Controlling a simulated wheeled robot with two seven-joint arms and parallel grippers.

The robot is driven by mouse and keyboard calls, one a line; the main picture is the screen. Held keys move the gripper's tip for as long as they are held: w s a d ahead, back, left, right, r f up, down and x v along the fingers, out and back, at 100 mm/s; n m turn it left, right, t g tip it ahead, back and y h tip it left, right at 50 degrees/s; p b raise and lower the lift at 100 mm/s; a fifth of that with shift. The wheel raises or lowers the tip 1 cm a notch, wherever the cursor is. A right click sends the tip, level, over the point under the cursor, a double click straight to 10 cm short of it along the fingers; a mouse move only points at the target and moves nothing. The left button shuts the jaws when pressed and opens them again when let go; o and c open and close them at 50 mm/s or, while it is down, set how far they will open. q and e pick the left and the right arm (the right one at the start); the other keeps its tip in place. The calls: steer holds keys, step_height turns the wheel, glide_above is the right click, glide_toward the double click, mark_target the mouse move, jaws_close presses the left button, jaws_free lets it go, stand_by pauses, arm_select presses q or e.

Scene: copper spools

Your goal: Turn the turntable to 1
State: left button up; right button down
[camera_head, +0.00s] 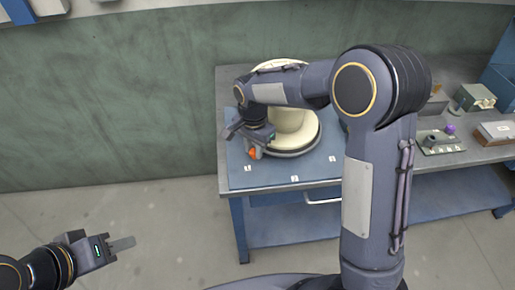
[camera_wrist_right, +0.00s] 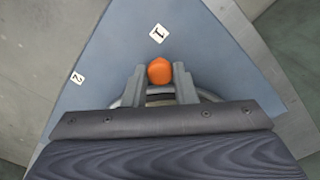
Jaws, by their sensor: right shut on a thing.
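The turntable (camera_head: 314,143) is a round disc on the blue mat of the bench and carries a cream spool (camera_head: 290,122). Its orange knob (camera_head: 253,153) sits at the disc's front-left edge. In the right wrist view the orange knob (camera_wrist_right: 159,71) is between the fingertips of my right gripper (camera_wrist_right: 160,80), which is shut on it. The knob points close to the label 1 (camera_wrist_right: 158,33); the label 2 (camera_wrist_right: 77,78) is further left. My right arm hides part of the turntable. My left gripper (camera_head: 124,243) is over the floor, away from the bench; its finger gap is unclear.
White labels (camera_head: 294,178) lie along the mat's front. To the right on the bench are a green board with a purple knob (camera_head: 450,129), a grey box (camera_head: 474,97) and a brown-and-white block (camera_head: 495,132). Floor at the left is clear.

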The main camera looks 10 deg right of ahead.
steer(key=shift+w+a, duration=0.15)
stand_by(0.4)
steer(key=c, duration=1.2)
jaws_free()
steer(key=shift+o, duration=0.2)
step_height(320, 180, up, 8)
steer(key=shift+f, duration=0.2)
steer(key=shift+r, duration=0.1)
